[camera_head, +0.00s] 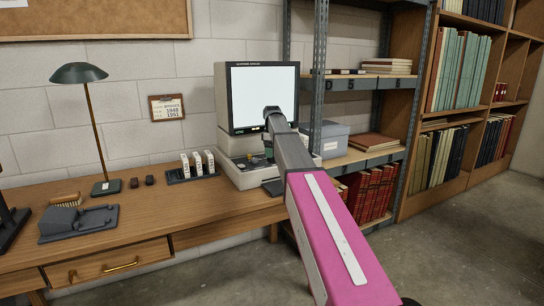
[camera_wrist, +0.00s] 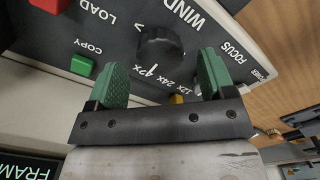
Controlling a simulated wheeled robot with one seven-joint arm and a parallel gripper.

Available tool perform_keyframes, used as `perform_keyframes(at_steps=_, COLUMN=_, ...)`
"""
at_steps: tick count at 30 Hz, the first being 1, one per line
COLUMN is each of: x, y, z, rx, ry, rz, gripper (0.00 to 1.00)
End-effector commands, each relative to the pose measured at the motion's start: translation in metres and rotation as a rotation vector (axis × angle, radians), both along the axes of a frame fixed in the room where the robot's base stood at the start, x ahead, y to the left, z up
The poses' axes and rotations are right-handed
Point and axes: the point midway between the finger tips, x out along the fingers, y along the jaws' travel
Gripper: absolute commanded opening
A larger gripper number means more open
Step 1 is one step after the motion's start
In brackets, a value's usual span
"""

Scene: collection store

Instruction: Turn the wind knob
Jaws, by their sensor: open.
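The wind knob (camera_wrist: 160,47) is a black round knob on the machine's grey control panel, under the label WIND in the wrist view. My gripper (camera_wrist: 163,75) has two green fingertips, spread apart. The fingertips are on either side of the knob's lower edge in the picture, with the knob between and slightly beyond them. I cannot tell whether either touches it. In the head view the microfilm reader (camera_head: 225,100) with its lit screen stands on the desk, and my arm reaches its base and hides the knob.
A green COPY button (camera_wrist: 82,65) and a red LOAD button (camera_wrist: 48,5) are beside the knob. A small yellow part (camera_wrist: 176,99) shows between the fingers. Small white boxes (camera_head: 197,163) stand left of the reader. A metal shelf (camera_head: 318,80) rises close on its right.

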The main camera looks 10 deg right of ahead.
Motion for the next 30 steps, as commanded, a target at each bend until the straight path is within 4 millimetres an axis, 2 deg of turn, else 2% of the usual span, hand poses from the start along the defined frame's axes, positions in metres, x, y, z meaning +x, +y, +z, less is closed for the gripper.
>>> perform_keyframes(at_steps=6, x=0.000, y=0.000, z=-0.019, rx=0.000, ry=0.000, rz=0.000, gripper=0.76)
perform_keyframes(at_steps=16, x=0.000, y=0.000, z=-0.022, rx=0.000, ry=-0.001, rz=0.000, gripper=0.76)
perform_keyframes(at_steps=17, x=0.000, y=0.000, z=-0.022, rx=0.000, ry=-0.001, rz=0.000, gripper=0.69)
perform_keyframes(at_steps=18, x=0.000, y=0.000, z=-0.022, rx=0.000, ry=-0.001, rz=0.000, gripper=0.56)
perform_keyframes(at_steps=21, x=0.000, y=0.000, z=-0.022, rx=0.000, ry=-0.001, rz=0.000, gripper=0.26)
perform_keyframes(at_steps=30, x=0.000, y=0.000, z=-0.021, rx=0.000, ry=-0.001, rz=-0.019, gripper=0.27)
